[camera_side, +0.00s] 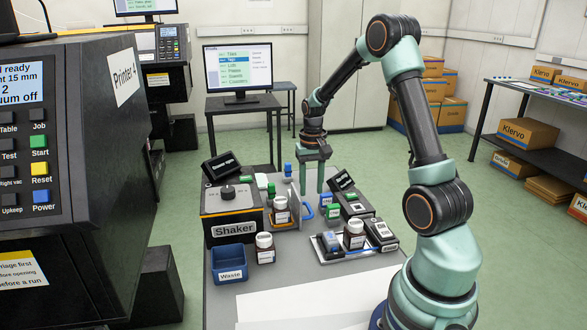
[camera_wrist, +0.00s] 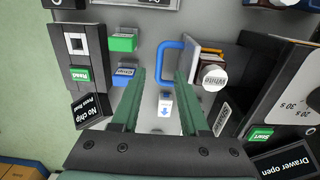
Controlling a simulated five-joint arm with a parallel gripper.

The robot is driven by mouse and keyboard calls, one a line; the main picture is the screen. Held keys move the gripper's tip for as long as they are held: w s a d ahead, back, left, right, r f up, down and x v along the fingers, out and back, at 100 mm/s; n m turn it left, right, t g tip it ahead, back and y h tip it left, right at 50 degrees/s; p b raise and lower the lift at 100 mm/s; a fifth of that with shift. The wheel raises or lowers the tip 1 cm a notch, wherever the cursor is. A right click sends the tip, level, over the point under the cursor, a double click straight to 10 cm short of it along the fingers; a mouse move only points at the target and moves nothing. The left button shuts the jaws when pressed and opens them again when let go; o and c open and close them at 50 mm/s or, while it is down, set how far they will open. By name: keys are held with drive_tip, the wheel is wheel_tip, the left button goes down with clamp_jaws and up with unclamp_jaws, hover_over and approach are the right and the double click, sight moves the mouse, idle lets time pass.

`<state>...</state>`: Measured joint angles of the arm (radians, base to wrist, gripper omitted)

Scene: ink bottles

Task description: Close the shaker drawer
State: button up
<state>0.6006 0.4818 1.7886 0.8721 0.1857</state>
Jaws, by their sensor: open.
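The black shaker (camera_side: 232,229) stands on the left of the table, with its drawer (camera_side: 280,225) pulled out toward the right. The drawer (camera_wrist: 207,50) carries a white-capped bottle (camera_wrist: 213,77) and has a blue loop handle (camera_wrist: 165,47). My gripper (camera_wrist: 160,75) is open and empty, its fingertips near the handle. Contact cannot be told. The gripper (camera_side: 312,188) also shows above the table in the side view.
A blue waste bin (camera_side: 231,264) and another bottle (camera_side: 265,247) stand in front of the shaker. A chip reader (camera_wrist: 82,65) with green and blue blocks is left of the fingers. A tray (camera_side: 345,250) with a bottle lies at right.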

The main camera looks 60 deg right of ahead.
sight(310, 210)
wheel_tip(310, 210, down, 6)
drive_tip(key=shift+f, duration=0.1)
idle(0.4)
clamp_jaws()
idle(1.2)
